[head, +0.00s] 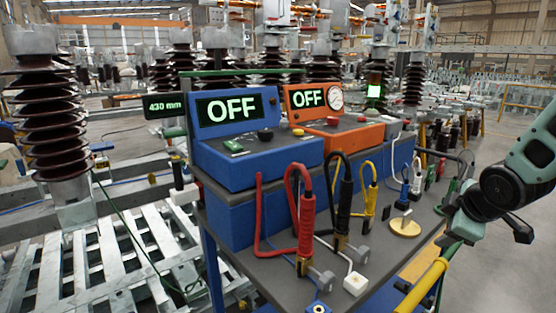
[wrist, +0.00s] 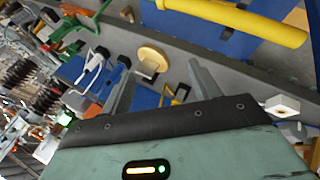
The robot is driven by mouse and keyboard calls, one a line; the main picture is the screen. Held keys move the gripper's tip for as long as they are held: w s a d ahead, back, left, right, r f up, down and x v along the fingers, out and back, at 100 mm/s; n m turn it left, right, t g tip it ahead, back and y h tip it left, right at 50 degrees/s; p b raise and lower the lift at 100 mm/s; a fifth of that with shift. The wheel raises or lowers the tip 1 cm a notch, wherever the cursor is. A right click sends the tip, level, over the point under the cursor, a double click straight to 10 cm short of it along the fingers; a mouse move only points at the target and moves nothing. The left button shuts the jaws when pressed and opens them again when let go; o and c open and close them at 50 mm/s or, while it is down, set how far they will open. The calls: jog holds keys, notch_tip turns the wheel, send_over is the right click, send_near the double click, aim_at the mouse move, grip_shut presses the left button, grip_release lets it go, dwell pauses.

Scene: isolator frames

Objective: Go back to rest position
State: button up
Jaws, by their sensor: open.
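My gripper shows in the wrist view (wrist: 160,75) with its two grey fingers spread apart and nothing between them. It is above the grey bench top (wrist: 225,85), with a round tan disc (wrist: 154,58) on the bench beyond the fingertips. In the head view my arm reaches in from the right side, and its hand end is at the bench's right edge. The fingertips are hard to make out there.
The bench carries a blue unit (head: 255,165) and an orange unit (head: 345,138), both reading OFF. Red (head: 306,220), black (head: 344,205) and yellow (head: 370,200) leads stand in front. A yellow bar (head: 422,288) runs along the bench's right side. Open floor lies at right.

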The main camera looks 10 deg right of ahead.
jog(key=s+a+f+m+g+y+b, duration=0.1)
jog(key=s+a+f+g+b, duration=0.35)
jog(key=s+a, duration=0.85)
jog(key=s+a+f+m+g+y+b, duration=0.1)
jog(key=s+a+f+g+b, duration=0.2)
jog(key=s+a+f+b, duration=0.9)
jog(key=w+a+r+p, duration=0.1)
jog(key=a+r+p, duration=0.1)
jog(key=r+p, duration=1.1)
jog(key=w+a+r+p, duration=0.1)
jog(key=a+r+p, duration=0.1)
jog(key=r+p, duration=1.2)
jog(key=shift+a+r+p, duration=0.2)
jog(key=shift+a+p, duration=0.05)
jog(key=shift+p, duration=0.25)
jog(key=shift+w, duration=0.1)
